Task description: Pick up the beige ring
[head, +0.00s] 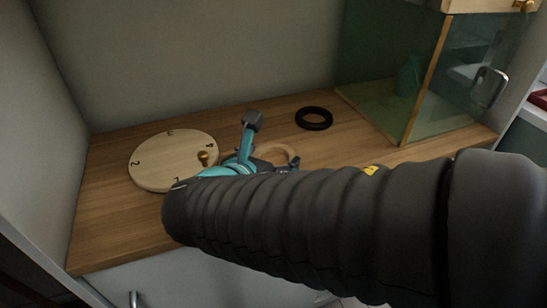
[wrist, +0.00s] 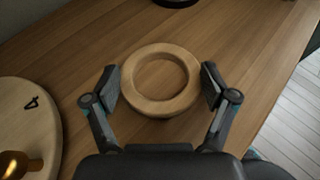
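The beige ring (wrist: 158,105) lies flat on the wooden counter in the wrist view, with bare wood showing through its hole. In the head view the beige ring (head: 292,152) is partly hidden behind my arm and gripper. My gripper (wrist: 160,84) has its two fingers spread, one on the left and one on the right of the ring's outside. The fingers are close to the rim; the right one looks nearly against it, and I cannot tell whether either touches.
A round pale board (head: 160,150) with numbers and a brass knob (head: 205,157) lies left of the ring. A dark ring (head: 314,118) lies behind it. A glass case (head: 405,75) with a metal handle stands at the right. The counter's edge is at the wrist view's right.

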